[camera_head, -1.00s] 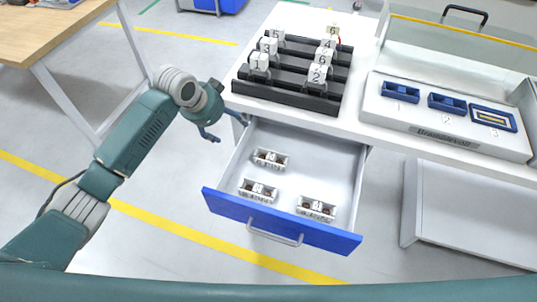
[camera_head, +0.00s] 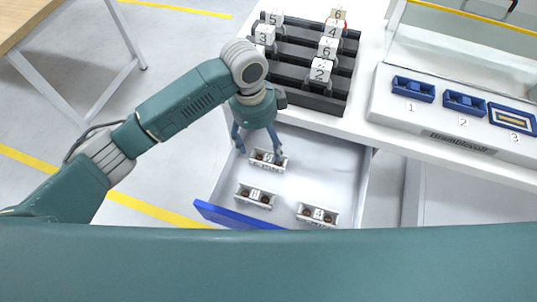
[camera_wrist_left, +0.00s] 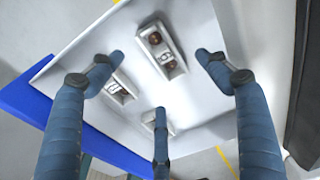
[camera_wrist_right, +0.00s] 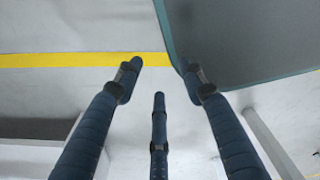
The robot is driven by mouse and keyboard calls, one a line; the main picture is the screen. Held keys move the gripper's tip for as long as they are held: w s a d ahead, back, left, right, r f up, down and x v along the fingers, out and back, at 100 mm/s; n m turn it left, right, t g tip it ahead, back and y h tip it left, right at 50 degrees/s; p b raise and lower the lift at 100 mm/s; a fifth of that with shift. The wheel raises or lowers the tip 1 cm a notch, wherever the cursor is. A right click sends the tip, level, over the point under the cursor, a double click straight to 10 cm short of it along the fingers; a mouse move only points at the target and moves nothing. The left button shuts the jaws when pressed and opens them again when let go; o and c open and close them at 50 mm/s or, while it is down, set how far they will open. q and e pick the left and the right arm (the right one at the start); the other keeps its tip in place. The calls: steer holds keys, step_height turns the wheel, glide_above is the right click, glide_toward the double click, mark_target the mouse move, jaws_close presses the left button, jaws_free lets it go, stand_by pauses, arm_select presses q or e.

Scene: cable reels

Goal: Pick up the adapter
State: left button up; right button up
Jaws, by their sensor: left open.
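Three small white adapter-like boxes with dark round sockets and number labels lie in the open drawer: a back one (camera_head: 268,160), a front left one (camera_head: 255,196) and a front right one (camera_head: 318,215). My left gripper (camera_head: 258,150) is open and points down over the back box, with fingers to either side. In the left wrist view a box (camera_wrist_left: 162,52) shows between the spread fingertips (camera_wrist_left: 158,66), apparently below them and not gripped. The other boxes there are partly behind fingers. My right gripper (camera_wrist_right: 160,82) is open and empty in its wrist view, over bare floor.
The drawer (camera_head: 290,180) has a blue front (camera_head: 235,217). Above it, a white table carries a black rack (camera_head: 310,95) of numbered white blocks. To the right, a panel (camera_head: 385,115) holds blue numbered fixtures. A wooden table (camera_head: 22,18) stands at the left.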

mark_target(267, 160)
arm_select(q)
steer(key=f, duration=0.3)
steer(key=shift+s+d, duration=0.2)
steer(key=f, duration=0.3)
steer(key=f+p, duration=0.1)
steer(key=shift+s+d+f, duration=0.15)
steer(key=shift+s+d, duration=0.05)
steer(key=shift+d, duration=0.05)
steer(key=shift+f, duration=0.6)
steer(key=shift+w, duration=0.1)
steer(key=c, duration=1.4)
steer(key=shift+o, duration=0.2)
arm_select(e)
steer(key=shift+s+r, duration=0.4)
steer(key=shift+r, duration=0.05)
arm_select(q)
steer(key=shift+r, duration=0.15)
